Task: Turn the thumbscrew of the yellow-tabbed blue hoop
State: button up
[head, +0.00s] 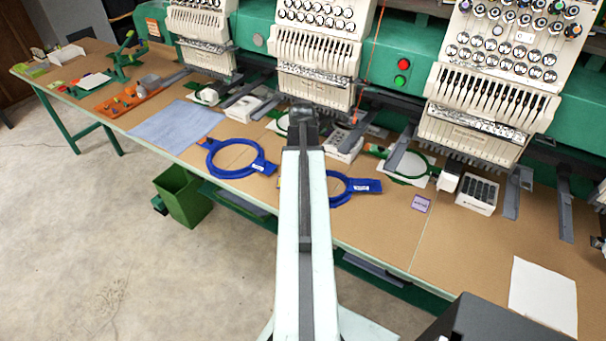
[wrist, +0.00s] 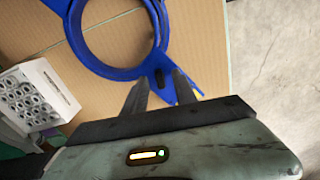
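In the wrist view a blue hoop (wrist: 88,62) lies on the brown table, with its blue tab reaching between my fingers. A small dark thumbscrew (wrist: 158,79) stands at the hoop's rim by the tab. A bit of yellow (wrist: 196,92) shows beside the right finger, mostly hidden. My gripper (wrist: 159,77) is open, with one finger on each side of the thumbscrew; I cannot tell whether they touch it. In the head view one blue hoop (head: 211,166) lies left of my arm and another blue hoop (head: 340,199) lies partly behind it. My arm hides the gripper there.
A white box of round-topped items (wrist: 36,95) stands left of the hoop in the wrist view. In the head view, embroidery machines (head: 318,50) line the back. A blue-grey cloth (head: 178,125) lies left and white paper (head: 543,294) right. A green bin (head: 182,195) stands on the floor.

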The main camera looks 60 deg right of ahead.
notch_tip(320, 180, up, 8)
jog(key=p, duration=0.8)
jog(key=shift+f, duration=0.1)
